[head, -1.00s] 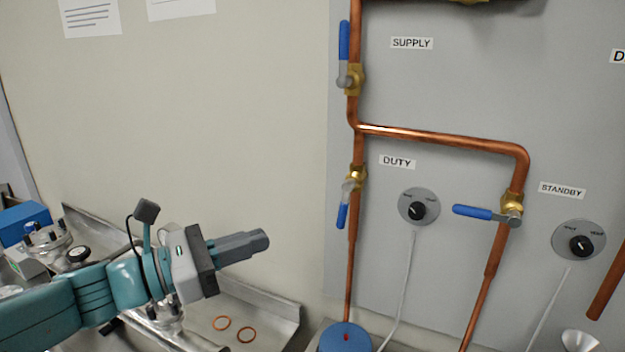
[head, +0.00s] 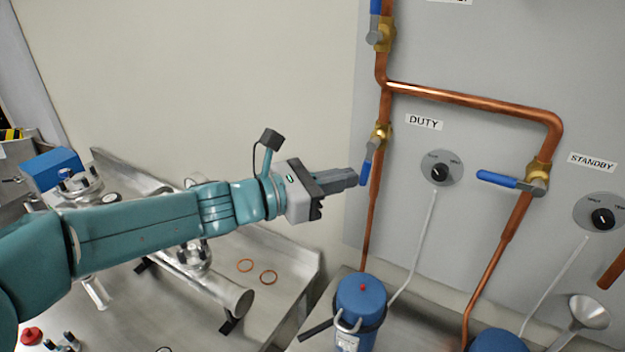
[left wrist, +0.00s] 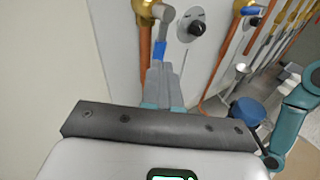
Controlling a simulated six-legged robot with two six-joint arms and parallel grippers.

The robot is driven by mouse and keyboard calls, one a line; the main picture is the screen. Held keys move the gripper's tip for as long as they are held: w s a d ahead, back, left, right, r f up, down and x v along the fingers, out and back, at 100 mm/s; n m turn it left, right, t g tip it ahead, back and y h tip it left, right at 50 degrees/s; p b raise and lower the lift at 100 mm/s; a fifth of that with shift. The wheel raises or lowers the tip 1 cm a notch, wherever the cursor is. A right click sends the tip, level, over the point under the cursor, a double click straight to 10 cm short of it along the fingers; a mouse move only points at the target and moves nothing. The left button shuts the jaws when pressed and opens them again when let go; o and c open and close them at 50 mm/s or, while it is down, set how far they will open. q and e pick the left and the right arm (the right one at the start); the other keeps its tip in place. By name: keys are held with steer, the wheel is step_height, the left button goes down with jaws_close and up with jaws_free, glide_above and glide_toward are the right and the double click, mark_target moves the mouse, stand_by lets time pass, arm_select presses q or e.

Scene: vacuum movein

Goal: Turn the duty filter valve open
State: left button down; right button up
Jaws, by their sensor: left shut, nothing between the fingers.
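The duty valve has a brass body (head: 381,133) on the vertical copper pipe, beside the DUTY label (head: 424,122). Its blue handle (head: 367,165) hangs downward, close to in line with the pipe. My left gripper (head: 354,178) is shut and empty, its fingertips at the lower end of the handle. Whether they touch it I cannot tell. In the left wrist view the blue handle (left wrist: 159,52) shows just beyond the shut grey fingers (left wrist: 163,85), below the brass valve (left wrist: 145,8). My right gripper is not in view.
The standby valve handle (head: 497,179) lies sideways at right. The supply valve (head: 381,35) is above. A round dial (head: 441,167) sits right of the duty pipe. A blue canister (head: 361,297) stands below.

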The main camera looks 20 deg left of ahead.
arm_select(q)
steer(key=shift+w+d, duration=0.3)
steer(key=shift+w, duration=0.2)
steer(key=shift+d, duration=0.1)
steer(key=b, duration=0.2)
steer(key=d+n+b, duration=0.1)
steer(key=shift+f+n+t+h+b, duration=0.15)
steer(key=shift+n+t+h+b, duration=0.15)
steer(key=shift+b, duration=0.05)
steer(key=shift+a, duration=0.1)
